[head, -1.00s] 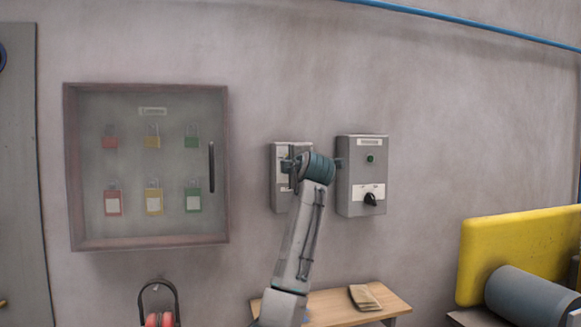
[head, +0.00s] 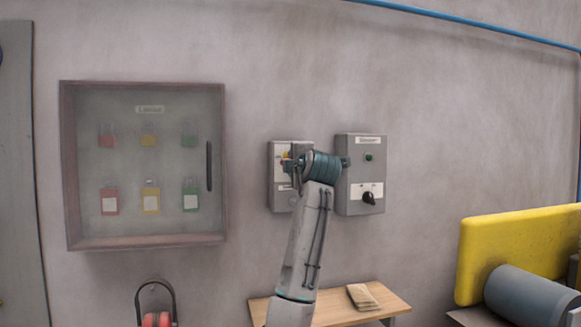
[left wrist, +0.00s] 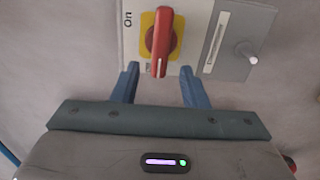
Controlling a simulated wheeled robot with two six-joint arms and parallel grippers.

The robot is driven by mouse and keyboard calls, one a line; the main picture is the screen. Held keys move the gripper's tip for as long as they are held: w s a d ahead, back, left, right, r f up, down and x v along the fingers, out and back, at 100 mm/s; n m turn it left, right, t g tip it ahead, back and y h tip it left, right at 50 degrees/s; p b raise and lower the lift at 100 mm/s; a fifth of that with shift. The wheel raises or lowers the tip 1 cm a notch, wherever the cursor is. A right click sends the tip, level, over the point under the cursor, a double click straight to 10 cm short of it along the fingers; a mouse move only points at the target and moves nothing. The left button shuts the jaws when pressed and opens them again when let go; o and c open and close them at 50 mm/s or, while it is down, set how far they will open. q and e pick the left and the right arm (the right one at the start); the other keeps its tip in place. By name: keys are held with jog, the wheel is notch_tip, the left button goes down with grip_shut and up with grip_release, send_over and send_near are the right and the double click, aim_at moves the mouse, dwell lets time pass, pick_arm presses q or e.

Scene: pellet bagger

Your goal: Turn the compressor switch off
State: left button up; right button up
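A grey switch box (head: 279,194) hangs on the wall, partly hidden by my left arm in the head view. Its red rotary handle on a yellow plate shows in the left wrist view (left wrist: 160,42), beside the word "On". Further right in that view are a label that seems to read "Compressor" (left wrist: 214,42) and a small toggle lever with a pale tip (left wrist: 247,53). My left gripper (left wrist: 160,70) is open, its fingertips apart on either side of the red handle's near end. Contact cannot be told. The toggle lies beyond the right-hand finger. My right gripper is not in view.
A second grey box (head: 360,150) with a green lamp and black knob hangs close to the right. A glazed cabinet of padlocks (head: 143,240) is on the left. Below are a wooden shelf (head: 385,304) and a yellow guard (head: 515,245). The wall between is clear.

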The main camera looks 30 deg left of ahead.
pick_arm(q)
jog(key=b+v, duration=0.1)
jog(key=v, duration=0.6)
jog(key=shift+d, duration=0.15)
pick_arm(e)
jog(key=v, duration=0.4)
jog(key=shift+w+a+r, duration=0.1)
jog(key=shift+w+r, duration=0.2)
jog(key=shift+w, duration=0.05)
